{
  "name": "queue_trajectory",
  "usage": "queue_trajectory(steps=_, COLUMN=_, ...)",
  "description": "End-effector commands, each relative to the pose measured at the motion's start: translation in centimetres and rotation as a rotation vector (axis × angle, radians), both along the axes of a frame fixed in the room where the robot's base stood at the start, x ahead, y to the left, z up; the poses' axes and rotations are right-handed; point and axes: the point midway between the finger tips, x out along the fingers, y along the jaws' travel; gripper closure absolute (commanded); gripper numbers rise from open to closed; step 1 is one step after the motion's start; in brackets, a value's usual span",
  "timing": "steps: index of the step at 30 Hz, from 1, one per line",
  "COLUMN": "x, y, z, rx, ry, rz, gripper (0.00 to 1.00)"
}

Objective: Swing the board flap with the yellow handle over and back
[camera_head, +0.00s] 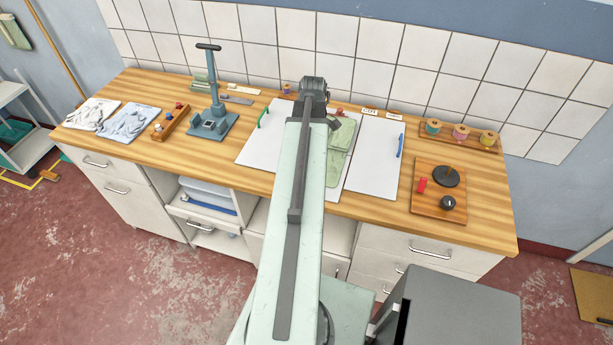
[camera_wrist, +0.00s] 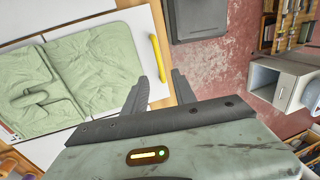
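The white folding board (camera_head: 259,143) lies on the wooden counter, largely covered by my arm in the head view. The yellow handle (camera_wrist: 158,60) shows in the wrist view as an upright bar near the edge of a white flap (camera_wrist: 146,28). A wrinkled green garment (camera_wrist: 60,80) lies on the board to the left of it; part of it also shows in the head view (camera_head: 340,152). My gripper (camera_wrist: 158,80) is open, its two dark fingers apart with nothing between them. Its tips appear close to the yellow handle's lower end; I cannot tell the depth. The yellow handle is hidden in the head view.
A green handle (camera_head: 263,117) and a blue handle (camera_head: 400,146) sit on the board's other flaps. A blue-grey press (camera_head: 212,122) stands left of the board. A wooden plate with a black disc (camera_head: 440,190) lies right. Folded cloths (camera_head: 125,122) lie far left.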

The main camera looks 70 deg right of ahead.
Motion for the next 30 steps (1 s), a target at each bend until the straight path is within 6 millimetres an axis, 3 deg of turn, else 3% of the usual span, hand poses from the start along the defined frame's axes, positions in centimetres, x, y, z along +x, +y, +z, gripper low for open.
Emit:
queue_trajectory(steps=8, x=0.0, y=0.2, z=-1.6, rx=-0.001, ry=0.0, rz=0.0, gripper=0.68)
queue_trajectory(steps=19, x=-0.1, y=1.4, z=-7.6, rx=-0.001, ry=0.0, rz=-0.002, gripper=0.68)
queue_trajectory(steps=29, x=-0.1, y=1.5, z=-7.7, rx=-0.001, ry=0.0, rz=-0.002, gripper=0.68)
queue_trajectory(steps=30, x=-0.1, y=1.5, z=-7.7, rx=-0.001, ry=0.0, rz=-0.002, gripper=0.79)
